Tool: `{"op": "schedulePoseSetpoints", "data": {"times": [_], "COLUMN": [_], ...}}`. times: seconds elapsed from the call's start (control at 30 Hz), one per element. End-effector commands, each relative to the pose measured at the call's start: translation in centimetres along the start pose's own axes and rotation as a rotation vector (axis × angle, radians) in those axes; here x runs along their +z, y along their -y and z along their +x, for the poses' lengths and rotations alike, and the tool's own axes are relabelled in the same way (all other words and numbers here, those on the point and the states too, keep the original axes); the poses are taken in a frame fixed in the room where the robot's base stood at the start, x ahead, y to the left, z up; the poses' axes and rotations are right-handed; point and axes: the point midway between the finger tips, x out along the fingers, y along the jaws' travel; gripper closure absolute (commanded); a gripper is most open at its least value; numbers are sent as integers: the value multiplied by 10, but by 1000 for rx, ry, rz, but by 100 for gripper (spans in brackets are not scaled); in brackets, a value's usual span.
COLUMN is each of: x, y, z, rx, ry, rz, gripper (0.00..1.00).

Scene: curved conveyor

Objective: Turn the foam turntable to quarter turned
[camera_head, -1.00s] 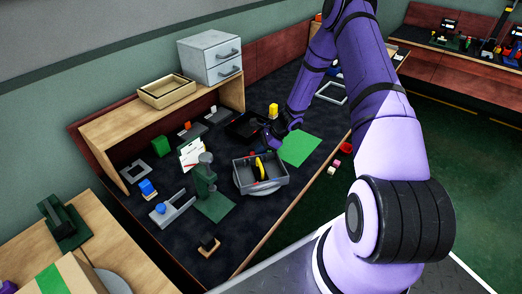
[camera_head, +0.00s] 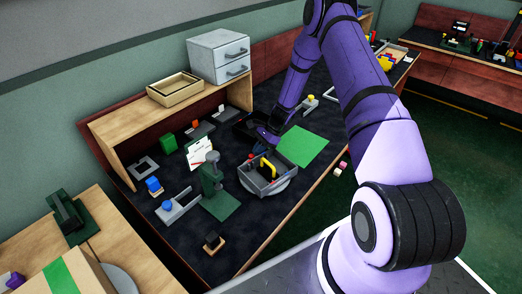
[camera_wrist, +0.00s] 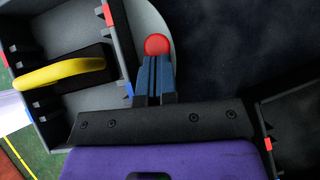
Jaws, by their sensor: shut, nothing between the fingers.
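The foam turntable is a pale round disc (camera_head: 287,184) carrying a grey open tray (camera_head: 262,189). A dark block with a yellow handle (camera_head: 266,165) sits in the tray. In the wrist view the disc's rim (camera_wrist: 158,20) curves past the tray (camera_wrist: 60,122) and the yellow handle (camera_wrist: 62,74). A red round knob (camera_wrist: 157,45) shows at the rim. My gripper (camera_wrist: 156,62) is shut and empty, its dark blue fingertips right at the knob, seemingly touching it. In the head view my gripper (camera_head: 266,137) is at the tray's far side, its fingertips hard to make out.
A dark bin (camera_head: 246,130) lies just beyond my gripper. A green mat (camera_head: 303,147) is to the right of the tray. A green stand (camera_head: 212,182) is close on the left. A wooden shelf (camera_head: 120,122) with grey drawers runs along the back.

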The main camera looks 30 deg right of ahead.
Motion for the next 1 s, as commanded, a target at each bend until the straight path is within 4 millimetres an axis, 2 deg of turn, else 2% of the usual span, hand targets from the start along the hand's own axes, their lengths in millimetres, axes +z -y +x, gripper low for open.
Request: {"op": "schedulePoseSetpoints", "data": {"times": [0.4,1.0], "x": [8,9], "y": [2,2], "z": [6,8], "rx": [78,94], "ry": [0,0], "rz": [-93,-112], "gripper": [100,100]}}
